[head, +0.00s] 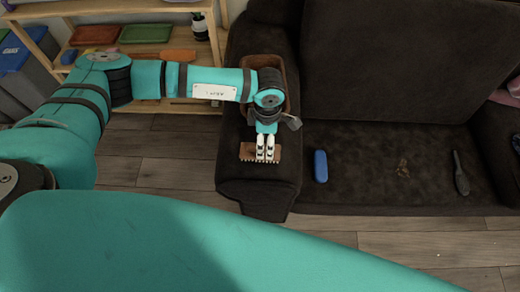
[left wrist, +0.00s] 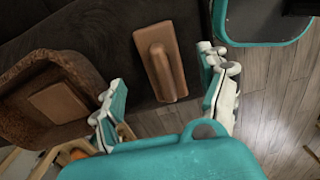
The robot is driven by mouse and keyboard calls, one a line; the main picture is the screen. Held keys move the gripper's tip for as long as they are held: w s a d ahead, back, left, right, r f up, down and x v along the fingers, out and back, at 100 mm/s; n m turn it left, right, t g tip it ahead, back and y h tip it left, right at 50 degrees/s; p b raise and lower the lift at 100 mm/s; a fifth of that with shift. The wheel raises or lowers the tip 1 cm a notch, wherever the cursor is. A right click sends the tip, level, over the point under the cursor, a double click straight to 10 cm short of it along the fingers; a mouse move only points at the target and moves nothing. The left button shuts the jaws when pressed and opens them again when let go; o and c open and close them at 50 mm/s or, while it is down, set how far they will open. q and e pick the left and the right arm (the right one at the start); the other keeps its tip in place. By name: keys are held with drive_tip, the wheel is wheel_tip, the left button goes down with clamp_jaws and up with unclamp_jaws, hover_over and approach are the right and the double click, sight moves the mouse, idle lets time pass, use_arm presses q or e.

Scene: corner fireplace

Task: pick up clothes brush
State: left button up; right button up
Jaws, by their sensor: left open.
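The clothes brush (head: 247,153) appears to be the brown wooden block with a pale toothed or bristled lower edge on the sofa's left armrest. In the left wrist view the brush (left wrist: 160,58) is a flat brown block with a raised bar handle on top. My left gripper (head: 265,150) is over it, fingers pointing down and covering its middle in the head view. In the left wrist view the gripper (left wrist: 166,95) is open, with the brush between and beyond its fingers; I see no grip on it. My right gripper is not in view.
A brown basket (left wrist: 18,110) stands on the armrest just behind the brush. On the dark sofa seat (head: 375,150) lie a blue oblong case (head: 321,166), a small brownish item (head: 403,168) and a dark long-handled brush (head: 460,173). A wooden shelf (head: 185,52) stands behind my left arm.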

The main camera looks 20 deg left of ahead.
sight(265, 152)
use_arm(q)
wheel_tip(265, 152, down, 8)
drive_tip(key=shift+s+a+r+p, duration=0.1)
drive_tip(key=shift+p, duration=0.25)
drive_tip(key=c, duration=1.3)
